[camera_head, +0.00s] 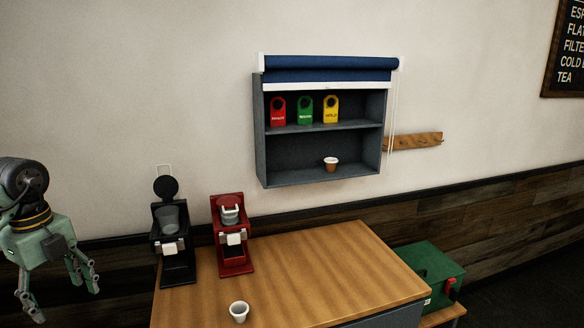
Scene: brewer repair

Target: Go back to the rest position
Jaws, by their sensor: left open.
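My left gripper (60,290) hangs at the left edge, pointing down with its fingers apart. It is open and empty, left of the wooden counter (300,278) and clear of the black brewer (174,255). The black brewer has its lid raised. A red brewer (233,255) stands to its right on the counter. A white cup (239,311) stands upright near the counter's front. My right gripper is not in view.
A grey wall shelf (259,145) holds red (278,110), green (305,111) and yellow (331,109) tags and a brown-and-white cup (331,164). A blue roller blind (330,75) is rolled up above. A green box (432,268) sits at right. The counter's middle and right are clear.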

